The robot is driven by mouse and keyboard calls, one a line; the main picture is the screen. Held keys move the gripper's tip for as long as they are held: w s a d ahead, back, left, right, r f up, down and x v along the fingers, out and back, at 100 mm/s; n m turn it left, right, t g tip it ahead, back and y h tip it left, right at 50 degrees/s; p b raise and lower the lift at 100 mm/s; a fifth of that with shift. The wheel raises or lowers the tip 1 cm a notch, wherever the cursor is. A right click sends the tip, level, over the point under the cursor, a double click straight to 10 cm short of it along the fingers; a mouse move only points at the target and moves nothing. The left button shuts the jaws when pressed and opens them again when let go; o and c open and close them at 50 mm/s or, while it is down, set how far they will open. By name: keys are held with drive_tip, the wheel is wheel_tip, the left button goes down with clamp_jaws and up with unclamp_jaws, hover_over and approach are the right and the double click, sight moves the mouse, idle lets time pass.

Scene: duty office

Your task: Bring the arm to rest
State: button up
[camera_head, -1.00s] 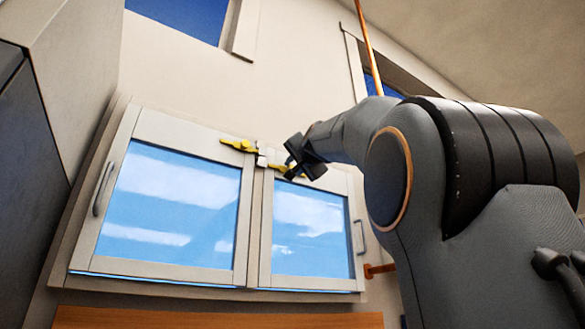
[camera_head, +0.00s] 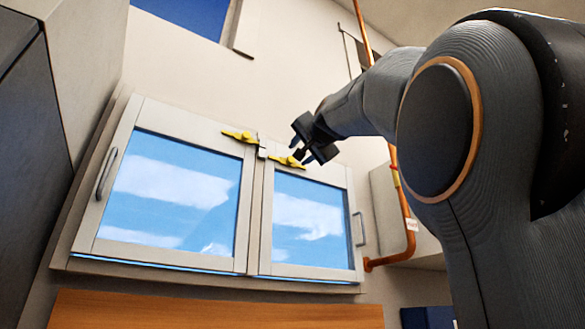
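My gripper (camera_head: 309,151) is a small dark shape at the end of my raised arm, near the top of the right window sash. It is in front of the wall and window, clear of my arm's large grey joint. No held object is visible in it. Its fingers are too small and dark to tell whether they are open. My grey arm comes in from the right and hides much of that side.
A two-sash window (camera_head: 163,193) with two yellow latches (camera_head: 287,162) fills the middle wall. A copper pipe (camera_head: 406,205) and a pale box (camera_head: 386,203) are to the right. A tall cabinet (camera_head: 75,70) stands left. A wooden surface (camera_head: 210,312) lies below.

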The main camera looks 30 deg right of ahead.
drive_tip(key=shift+s+f, duration=0.1)
drive_tip(key=shift+s, duration=0.25)
idle(0.3)
